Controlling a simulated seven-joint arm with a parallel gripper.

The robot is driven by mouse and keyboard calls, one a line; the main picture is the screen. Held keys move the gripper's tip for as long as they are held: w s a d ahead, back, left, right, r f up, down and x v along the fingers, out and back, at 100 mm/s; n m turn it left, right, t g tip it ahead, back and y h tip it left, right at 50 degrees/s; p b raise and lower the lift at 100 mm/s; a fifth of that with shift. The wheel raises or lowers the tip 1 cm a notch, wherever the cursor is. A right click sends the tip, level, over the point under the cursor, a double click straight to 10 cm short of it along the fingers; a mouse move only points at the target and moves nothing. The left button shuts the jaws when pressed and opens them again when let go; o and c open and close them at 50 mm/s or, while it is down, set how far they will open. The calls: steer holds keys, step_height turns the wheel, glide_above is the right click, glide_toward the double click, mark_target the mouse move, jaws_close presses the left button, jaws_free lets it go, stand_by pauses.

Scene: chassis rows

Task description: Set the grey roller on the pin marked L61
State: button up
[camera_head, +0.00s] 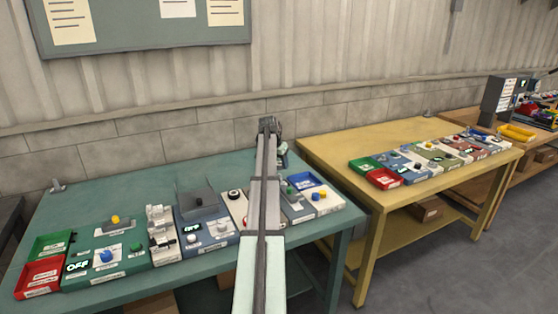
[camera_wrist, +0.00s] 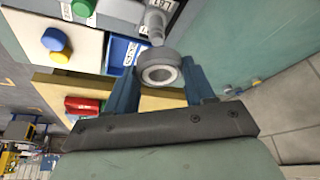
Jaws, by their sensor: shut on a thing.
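The grey roller (camera_wrist: 158,75), a dark ring with a paler grey rim around its bore, sits between the blue fingers of my gripper (camera_wrist: 160,80) in the wrist view. My gripper is shut on it. I cannot tell whether the roller touches this post. In the head view my gripper (camera_head: 268,125) is at the far end of my arm, over the back of the green table, and the roller cannot be made out.
The green table (camera_head: 100,200) carries a row of modules with knobs. Red (camera_head: 40,278) and green (camera_head: 50,245) bins stand at its left end, a blue bin (camera_head: 306,180) near its right. A yellow table (camera_head: 400,140) with more modules stands to the right.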

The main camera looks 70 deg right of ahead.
mark_target(279, 175)
steer(key=shift+f, duration=3.5)
steer(key=o, duration=1.1)
steer(key=v, duration=1.3)
steer(key=shift+r, duration=0.4)
steer(key=shift+r, duration=0.1)
step_height(279, 175, up, 7)
steer(key=shift+w, duration=0.15)
